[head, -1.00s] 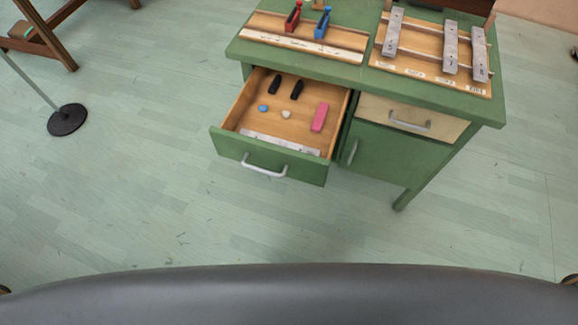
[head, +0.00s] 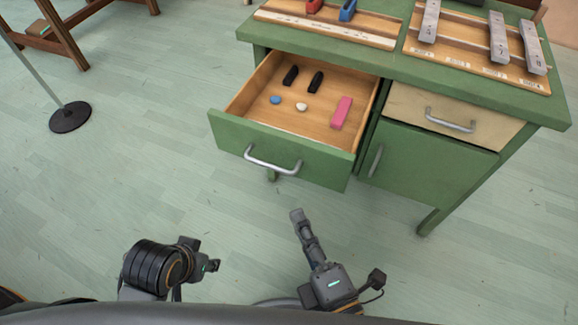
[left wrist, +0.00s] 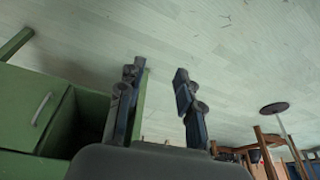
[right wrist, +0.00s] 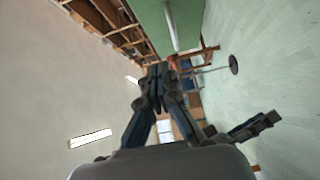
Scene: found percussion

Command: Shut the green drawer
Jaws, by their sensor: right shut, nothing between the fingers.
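The green drawer (head: 235,139) is pulled out of the left side of the green desk, with its silver handle (head: 272,164) on the front. Inside lie two black blocks, a blue piece, a white piece and a pink block (head: 341,112). My right gripper (head: 297,214) is shut and empty, in front of and below the drawer front, apart from it in the head view. The right wrist view shows its fingers together (right wrist: 155,76), with the green front and handle (right wrist: 171,27) beyond. My left gripper (head: 210,258) is lower left of the drawer; its fingers are apart in the left wrist view (left wrist: 158,76).
The green desktop (head: 400,68) holds wooden boards with metal bars (head: 498,38). A cream drawer (head: 428,108) and a green cupboard door (head: 425,160) are at the right, both shut. A stand with a black round base (head: 70,117) is at the left. Floor between is clear.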

